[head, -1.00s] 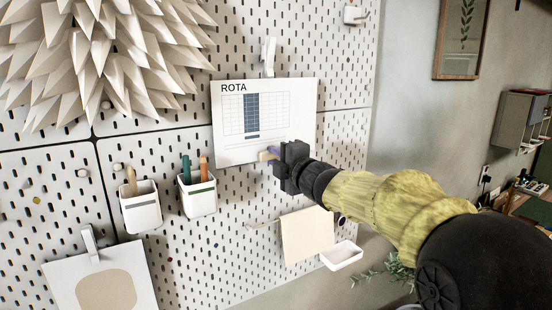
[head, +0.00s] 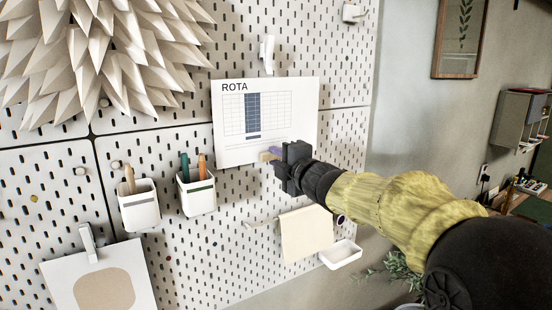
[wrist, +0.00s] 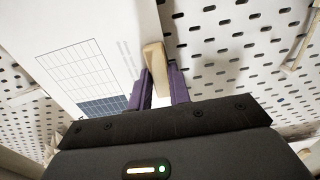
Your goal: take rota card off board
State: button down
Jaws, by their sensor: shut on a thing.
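The rota card (head: 298,100) is a white sheet headed ROTA, with a grid and a dark blue column. It is against the pegboard, its top edge just under a white clip (head: 267,52); whether they touch is unclear. My gripper (head: 272,154) is at the card's lower right edge, shut on a small pale wooden tab there. In the wrist view, the tab (wrist: 153,58) is between the purple fingers at the card's edge. The card (wrist: 100,42) fills the left of that view.
The white pegboard (head: 345,85) carries two pen cups (head: 140,210) (head: 197,198) left of the card. Below are a cream sheet (head: 306,235) and a small white tray (head: 341,254). Another clipped sheet (head: 65,285) hangs lower left. A spiky paper piece (head: 90,60) fills the upper left.

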jog(key=shift+v, duration=0.95)
jog(key=v, duration=0.9)
jog(key=shift+b, duration=0.35)
dwell(0.5)
jog(key=shift+w, duration=0.1)
